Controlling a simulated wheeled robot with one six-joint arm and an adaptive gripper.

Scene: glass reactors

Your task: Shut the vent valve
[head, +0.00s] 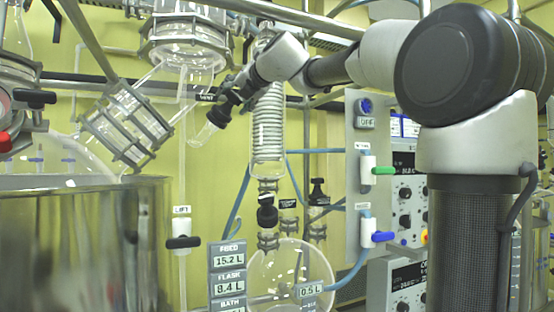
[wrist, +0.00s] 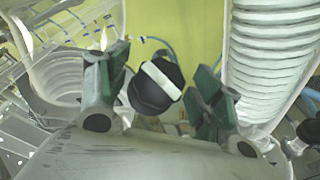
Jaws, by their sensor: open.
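The vent valve shows in the wrist view as a round black knob (wrist: 155,88) with a white bar across its face, tilted. It lies between the two green-padded fingers of my gripper (wrist: 160,92), which are open, with a narrow gap visible on each side. I cannot tell whether the knob is fully within the fingers' depth. In the head view my gripper (head: 222,112) reaches down-left to the glass tubing near a small VENT label (head: 205,97). The knob cannot be told apart from the dark gripper there.
A coiled glass condenser (head: 268,135) stands close right of my gripper; its coils (wrist: 270,50) fill the wrist view's right. Metal clamp rings (head: 125,125) lie left. Other valves have a black LIFT handle (head: 183,242), a green handle (head: 383,170) and a blue handle (head: 383,237).

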